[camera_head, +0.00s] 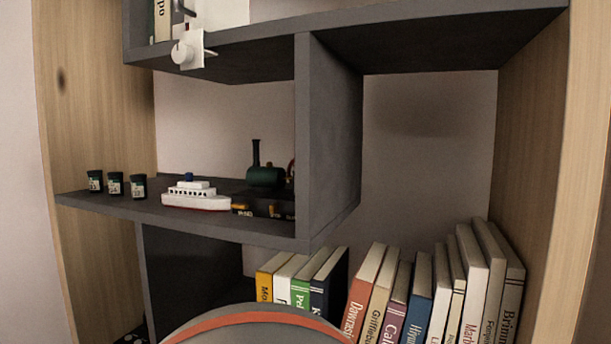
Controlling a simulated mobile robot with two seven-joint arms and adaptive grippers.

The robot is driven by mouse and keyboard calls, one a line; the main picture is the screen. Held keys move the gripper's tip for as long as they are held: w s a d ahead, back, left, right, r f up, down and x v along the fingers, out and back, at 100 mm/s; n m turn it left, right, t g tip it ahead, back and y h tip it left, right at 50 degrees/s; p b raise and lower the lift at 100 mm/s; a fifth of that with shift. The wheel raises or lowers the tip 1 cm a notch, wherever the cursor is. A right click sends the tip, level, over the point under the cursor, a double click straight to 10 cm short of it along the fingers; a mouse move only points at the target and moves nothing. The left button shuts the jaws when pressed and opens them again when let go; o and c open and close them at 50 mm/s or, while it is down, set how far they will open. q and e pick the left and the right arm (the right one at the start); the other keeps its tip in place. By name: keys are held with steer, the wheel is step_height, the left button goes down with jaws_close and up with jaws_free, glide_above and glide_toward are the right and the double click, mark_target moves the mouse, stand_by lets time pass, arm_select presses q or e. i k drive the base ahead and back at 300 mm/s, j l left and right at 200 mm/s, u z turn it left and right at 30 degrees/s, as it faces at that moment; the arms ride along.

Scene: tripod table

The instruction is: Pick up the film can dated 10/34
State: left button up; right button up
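Three small dark film cans stand upright in a row at the left end of the grey middle shelf (150,210). They are the left film can (95,182), the middle film can (115,184) and the right film can (138,187). Each has a pale label on its front. The writing is too small to read, so I cannot tell which is dated 10/34. Neither of my grippers shows in the head view.
Several books (431,295) fill the lower shelf. A white device (188,50) hangs at the upper shelf edge.

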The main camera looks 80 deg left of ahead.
mark_target(116, 179)
steer(key=k+u, duration=0.1)
steer(key=u, duration=1.55)
steer(key=i+l+u, duration=0.15)
steer(key=u, duration=1.85)
